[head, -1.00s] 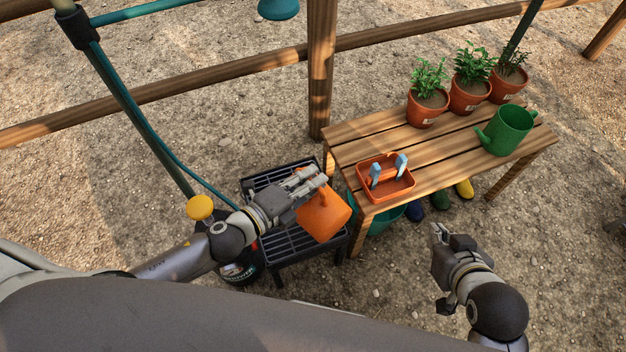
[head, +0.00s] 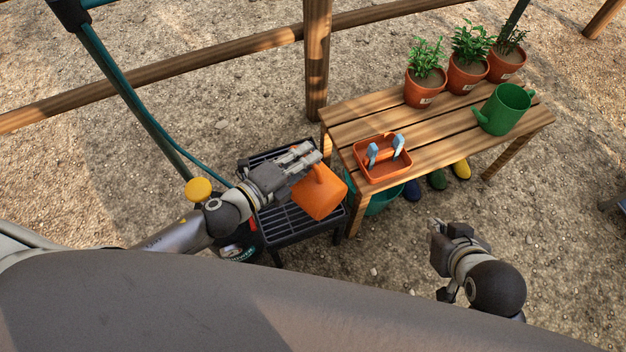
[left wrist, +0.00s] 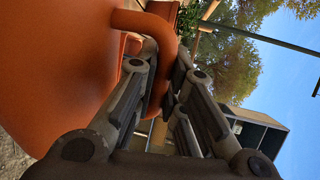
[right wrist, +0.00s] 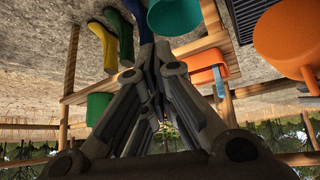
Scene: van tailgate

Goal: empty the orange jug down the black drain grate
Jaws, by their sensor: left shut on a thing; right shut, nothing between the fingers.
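The orange jug (head: 320,194) is held tilted over the black drain grate (head: 290,222) in the head view. My left gripper (head: 308,156) is shut on its handle; the left wrist view shows the fingers around the handle (left wrist: 158,60) beside the jug body (left wrist: 60,60). I see no liquid coming out, and the jug's mouth is not clear to me. The grate is a slatted black stand, partly hidden by the jug and my left arm. My right gripper (head: 437,228) is shut and empty, right of the jug and in front of the bench.
A wooden bench (head: 440,150) holds an orange-red tool caddy (head: 383,165), potted plants (head: 468,75) and a green watering can (head: 503,108). A teal bucket (head: 385,200) and several boots (head: 437,180) stand under it. A yellow knob (head: 198,190) is by my left arm. Gravel is open at the right.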

